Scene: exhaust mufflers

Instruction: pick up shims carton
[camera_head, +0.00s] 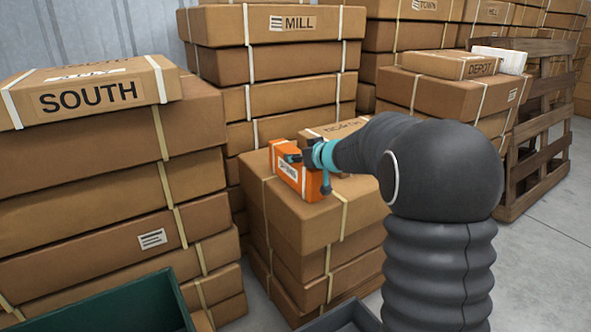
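An orange carton (312,188) with a white label stands on a stack of brown cartons (304,215) in the middle of the view. The label's print is too small to read surely. My gripper (302,160), dark with a teal part, is at the top and right end of the orange carton. It covers part of the carton's top. The fingertips are small and partly hidden, so I cannot tell whether they are closed on the carton or apart around it.
A carton marked NORTH (335,130) lies just behind. Tall stacks stand at left, topped by SOUTH (88,93), and behind, topped by MILL (275,25). DEPOT cartons (447,65) and wooden pallets (535,140) are at right. A green bin (125,305) is at lower left.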

